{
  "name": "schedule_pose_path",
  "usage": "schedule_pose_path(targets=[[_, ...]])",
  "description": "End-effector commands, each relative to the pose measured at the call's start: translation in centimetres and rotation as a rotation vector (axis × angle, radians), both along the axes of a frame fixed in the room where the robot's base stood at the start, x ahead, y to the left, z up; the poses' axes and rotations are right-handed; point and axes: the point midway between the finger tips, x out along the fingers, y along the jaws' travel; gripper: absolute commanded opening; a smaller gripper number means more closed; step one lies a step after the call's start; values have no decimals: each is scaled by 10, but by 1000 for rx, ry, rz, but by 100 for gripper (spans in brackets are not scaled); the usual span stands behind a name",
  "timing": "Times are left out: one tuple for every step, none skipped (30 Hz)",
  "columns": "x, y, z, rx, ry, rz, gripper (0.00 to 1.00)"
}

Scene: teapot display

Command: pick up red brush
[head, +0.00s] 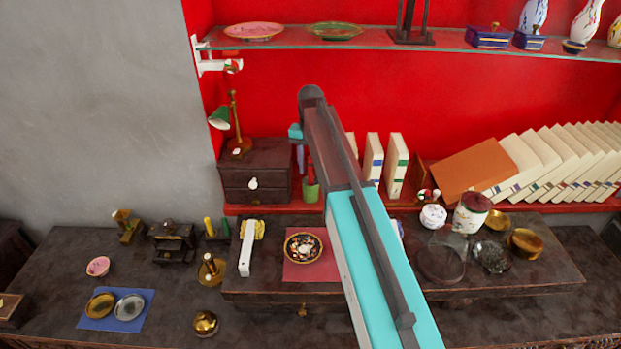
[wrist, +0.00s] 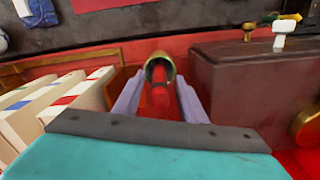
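The red brush (head: 309,168) stands in a small green holder (head: 310,191) on the red ledge. In the wrist view the red brush (wrist: 159,102) runs between the two pale purple fingers of my gripper (wrist: 160,100), with the holder's gold rim (wrist: 160,60) beyond it. The fingers are apart, one on each side of the brush, and I see a gap beside it. In the head view one finger of my gripper (head: 302,158) shows at the brush; the rest is hidden behind my arm. The near end of the brush is hidden in the wrist view.
White books (head: 396,165) stand close to the right. A glass shelf (head: 375,40) runs above. The dark table (head: 170,275) below holds bowls and small items.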

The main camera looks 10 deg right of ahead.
Motion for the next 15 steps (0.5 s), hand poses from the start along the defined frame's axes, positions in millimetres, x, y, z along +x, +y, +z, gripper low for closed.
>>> schedule_pose_path(targets=[[-1, 0, -2, 0, 1, 0, 38], [-1, 0, -4, 0, 1, 0, 38], [0, 0, -5, 0, 1, 0, 38], [0, 0, -6, 0, 0, 0, 38], [0, 0, -6, 0, 0, -1, 38], [0, 0, -6, 0, 0, -1, 38], [0, 0, -7, 0, 0, -1, 38], [0, 0, -7, 0, 0, -1, 38], [0, -1, -7, 0, 0, -1, 38], [0, -1, -7, 0, 0, -1, 38], [0, -1, -7, 0, 0, -1, 38], [0, -1, -7, 0, 0, -1, 38], [0, -1, -7, 0, 0, -1, 38], [0, -1, -7, 0, 0, -1, 38], [0, -1, -7, 0, 0, -1, 38]])
